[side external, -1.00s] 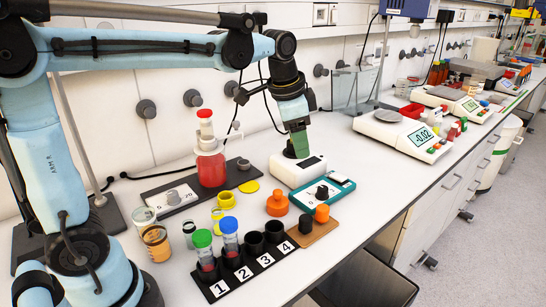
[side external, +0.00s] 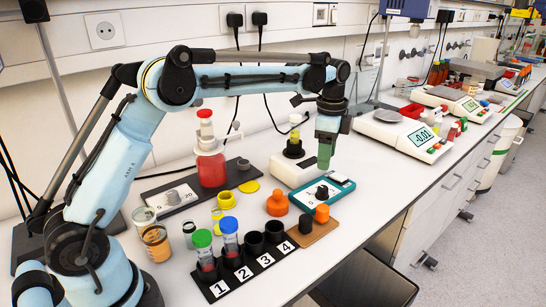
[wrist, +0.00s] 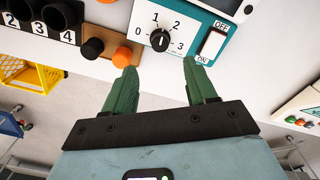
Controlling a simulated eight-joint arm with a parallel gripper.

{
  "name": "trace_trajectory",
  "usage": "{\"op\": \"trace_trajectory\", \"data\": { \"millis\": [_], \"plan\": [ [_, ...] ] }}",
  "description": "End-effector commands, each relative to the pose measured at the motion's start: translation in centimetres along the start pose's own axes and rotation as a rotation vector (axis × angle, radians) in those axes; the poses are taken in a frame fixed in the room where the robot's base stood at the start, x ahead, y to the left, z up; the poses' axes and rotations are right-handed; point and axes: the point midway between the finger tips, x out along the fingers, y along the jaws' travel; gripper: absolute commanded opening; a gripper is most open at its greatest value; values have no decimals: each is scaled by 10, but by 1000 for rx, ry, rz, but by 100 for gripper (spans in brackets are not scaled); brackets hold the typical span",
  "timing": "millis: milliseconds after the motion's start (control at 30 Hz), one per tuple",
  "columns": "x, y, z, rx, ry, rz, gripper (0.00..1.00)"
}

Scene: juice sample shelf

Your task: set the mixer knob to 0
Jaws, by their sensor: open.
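The teal mixer control box (side external: 346,186) stands on the bench, and it also fills the top of the wrist view (wrist: 240,8). Its black knob (wrist: 160,40) sits on a white dial marked 0, 1, 2, 3. A thin pale mark on the knob seems to point up, between 1 and 2, but it is small. In the side view the knob (side external: 322,191) is below my gripper (side external: 324,165). My gripper (wrist: 160,68) is open and empty, with its green fingers spread apart. The knob lies beyond the gap between the fingertips, not between them.
A white OFF/ON switch (wrist: 212,43) sits right of the knob. A white device (side external: 285,170) with a yellow-filled vessel (side external: 294,139) stands behind the box. Free bench lies to the right.

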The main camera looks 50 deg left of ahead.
Motion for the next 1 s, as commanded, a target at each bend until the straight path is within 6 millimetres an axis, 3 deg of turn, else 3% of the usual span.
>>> {"op": "trace_trajectory", "data": {
  "millis": [300,500,933,1000],
  "plan": [
    [60,0,0,-1,0,-1,57],
    [85,0,0,-1,1,-1,57],
    [95,0,0,-1,1,-1,57],
    [95,0,0,-1,1,-1,47]
  ]
}}
